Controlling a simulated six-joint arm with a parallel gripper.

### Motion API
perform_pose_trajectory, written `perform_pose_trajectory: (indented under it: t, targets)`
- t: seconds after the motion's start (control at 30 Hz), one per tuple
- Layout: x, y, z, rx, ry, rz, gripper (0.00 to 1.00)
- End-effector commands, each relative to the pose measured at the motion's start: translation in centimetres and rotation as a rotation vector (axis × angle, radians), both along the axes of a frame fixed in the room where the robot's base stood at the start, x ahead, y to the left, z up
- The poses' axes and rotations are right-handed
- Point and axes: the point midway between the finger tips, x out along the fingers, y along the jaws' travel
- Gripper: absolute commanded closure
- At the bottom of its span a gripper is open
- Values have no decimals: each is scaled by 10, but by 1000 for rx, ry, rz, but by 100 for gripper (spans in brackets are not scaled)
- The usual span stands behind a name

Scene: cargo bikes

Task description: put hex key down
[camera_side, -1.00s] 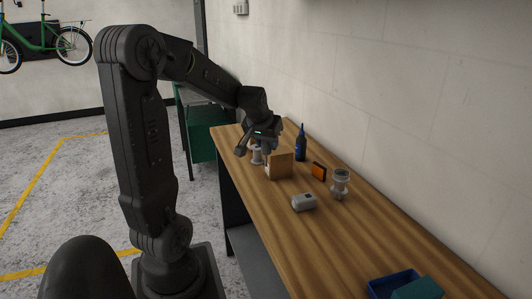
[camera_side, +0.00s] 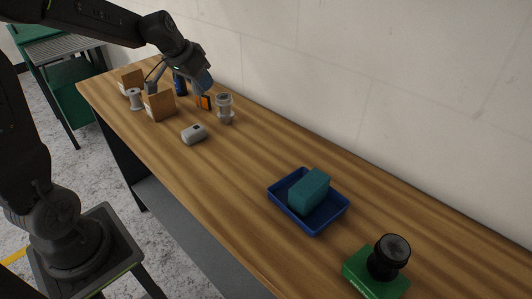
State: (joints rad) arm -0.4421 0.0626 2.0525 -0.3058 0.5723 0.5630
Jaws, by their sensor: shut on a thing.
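My gripper (camera_side: 203,82) is over the far part of the wooden workbench (camera_side: 235,165), pointing down. It is shut on the hex key, which is too small and dark to make out here. The fingertips are just above or in front of an orange and black box (camera_side: 205,103); I cannot tell how large the gap is. No other hex key shows on the bench.
Near my gripper stand cardboard boxes (camera_side: 160,105), a pale spool (camera_side: 135,98), a dark blue bottle (camera_side: 180,86) and a clear-grey holder (camera_side: 225,109). A grey case (camera_side: 194,134) lies nearer. A blue tray (camera_side: 334,212) holds a teal block (camera_side: 309,188). A black-knobbed green block (camera_side: 365,277) is front right.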

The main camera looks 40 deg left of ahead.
Motion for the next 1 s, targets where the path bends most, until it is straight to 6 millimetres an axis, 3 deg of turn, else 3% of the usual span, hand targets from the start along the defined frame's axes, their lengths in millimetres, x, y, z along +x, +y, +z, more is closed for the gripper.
perform_pose_trajectory:
  t: [0.1, 0.37, 0.8, 1.0]
  targets:
    - [17, -38, 2, 0, -8, -160, 93]
    - [33, -77, 0, -1, -19, -298, 93]
    - [68, -159, -54, 0, -19, -300, 93]
    - [76, -175, -65, 0, -21, -294, 93]
